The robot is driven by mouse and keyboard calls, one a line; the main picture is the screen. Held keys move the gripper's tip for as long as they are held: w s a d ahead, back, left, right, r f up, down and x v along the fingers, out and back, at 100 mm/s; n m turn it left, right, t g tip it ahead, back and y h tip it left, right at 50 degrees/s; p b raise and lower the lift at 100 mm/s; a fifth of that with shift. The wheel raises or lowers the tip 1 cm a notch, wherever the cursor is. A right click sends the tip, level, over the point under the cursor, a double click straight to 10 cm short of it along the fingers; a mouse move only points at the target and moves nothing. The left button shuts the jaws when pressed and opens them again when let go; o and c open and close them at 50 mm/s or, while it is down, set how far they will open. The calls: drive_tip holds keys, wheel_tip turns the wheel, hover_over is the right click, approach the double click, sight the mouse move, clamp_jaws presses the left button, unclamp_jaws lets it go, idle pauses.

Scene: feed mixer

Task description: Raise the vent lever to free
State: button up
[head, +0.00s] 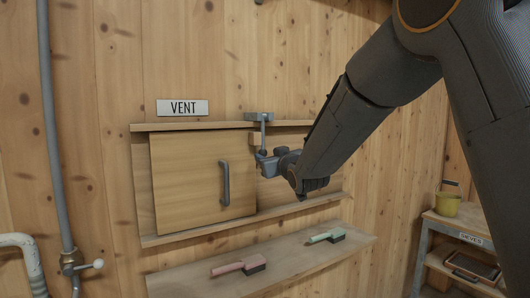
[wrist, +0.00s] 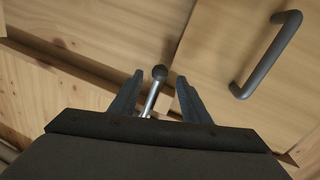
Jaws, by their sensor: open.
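The vent lever is a metal rod hanging down from a grey bracket (head: 260,116) at the top edge of the vent panel's frame. In the wrist view its dark ball knob (wrist: 160,72) and rod lie between the two fingers, with visible gaps on both sides. My gripper (head: 262,158) is open around the lever's lower end. It also shows in the wrist view (wrist: 161,88). The fingers partly hide the lever's lower end in the head view. The wooden vent door (head: 187,180) is beside it, under the VENT sign (head: 183,107).
The door has a dark bar handle (head: 224,184), left of my gripper. Below is a wooden shelf (head: 190,286) with a pink brush (head: 238,266) and a green brush (head: 325,236). A pipe (head: 53,120) runs up the left wall. A side rack (head: 450,222) holds a yellow-green pot (head: 447,204).

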sight(264, 154)
drive_tip(key=shift+p+x, duration=0.6)
drive_tip(key=shift+x, duration=1.35)
clamp_jaws()
